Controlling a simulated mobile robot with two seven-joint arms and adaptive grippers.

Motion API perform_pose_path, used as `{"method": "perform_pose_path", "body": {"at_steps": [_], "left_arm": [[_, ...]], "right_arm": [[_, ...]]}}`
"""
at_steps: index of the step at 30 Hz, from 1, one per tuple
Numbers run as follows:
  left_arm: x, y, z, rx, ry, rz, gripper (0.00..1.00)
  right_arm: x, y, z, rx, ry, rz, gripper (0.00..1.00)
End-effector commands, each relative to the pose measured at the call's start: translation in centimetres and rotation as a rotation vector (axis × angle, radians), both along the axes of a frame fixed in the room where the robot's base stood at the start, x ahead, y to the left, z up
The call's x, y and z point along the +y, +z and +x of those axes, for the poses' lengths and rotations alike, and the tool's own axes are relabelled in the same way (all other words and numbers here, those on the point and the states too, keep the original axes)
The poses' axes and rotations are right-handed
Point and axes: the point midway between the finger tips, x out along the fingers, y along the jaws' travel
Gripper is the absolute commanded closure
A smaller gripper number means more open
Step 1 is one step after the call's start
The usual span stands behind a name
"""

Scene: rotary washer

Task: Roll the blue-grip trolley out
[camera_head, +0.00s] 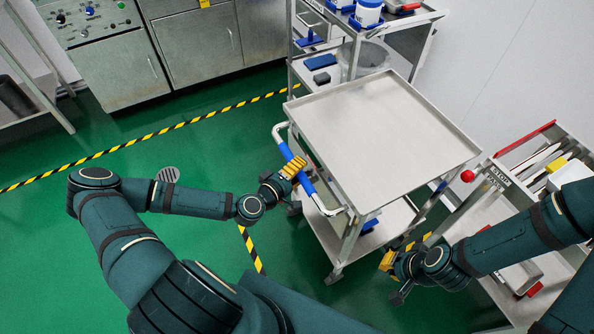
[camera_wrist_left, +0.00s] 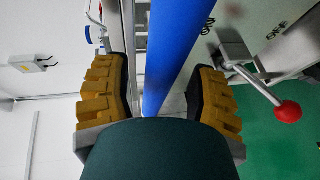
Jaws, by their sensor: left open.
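The trolley (camera_head: 385,127) has an empty grey top tray and a lower shelf. Its push bar, with a blue grip (camera_head: 297,165), runs along its left side. My left gripper (camera_head: 292,168) is at the blue grip. In the left wrist view the blue grip (camera_wrist_left: 172,50) passes between the two open, yellow-padded fingers, with gaps at both sides. My right gripper (camera_head: 400,258) is low by the trolley's near right side; its yellow pads show, but its opening is unclear. A lever with a red knob (camera_head: 467,176) is at the trolley's right; it also shows in the left wrist view (camera_wrist_left: 288,111).
Another trolley with a red handle (camera_head: 525,137) stands close on the right, loaded with items. A shelf cart (camera_head: 325,62) with a bin stands behind, near the wall. Steel cabinets (camera_head: 115,68) line the back. Green floor (camera_head: 215,150) with striped tape is clear to the left.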

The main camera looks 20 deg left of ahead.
Motion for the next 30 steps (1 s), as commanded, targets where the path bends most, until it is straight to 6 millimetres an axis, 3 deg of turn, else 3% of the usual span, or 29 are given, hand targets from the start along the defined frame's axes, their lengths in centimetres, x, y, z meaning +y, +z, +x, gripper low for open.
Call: {"method": "perform_pose_path", "body": {"at_steps": [5, 18, 24, 30], "left_arm": [[0.5, 0.3, -1.7, 0.002, 0.001, 0.001, 0.42], [2.7, 2.0, -9.6, 0.003, 0.004, 0.002, 0.42], [3.0, 2.4, -11.1, 0.001, 0.003, 0.002, 0.42], [3.1, 2.4, -11.3, 0.0, 0.002, 0.002, 0.42]], "right_arm": [[0.0, 0.0, 0.0, 0.0, 0.0, 0.0, 1.0], [0.0, 0.0, 0.0, 0.0, 0.0, 0.0, 1.0], [0.0, 0.0, 0.0, 0.0, 0.0, 0.0, 1.0], [0.0, 0.0, 0.0, 0.0, 0.0, 0.0, 1.0]]}}
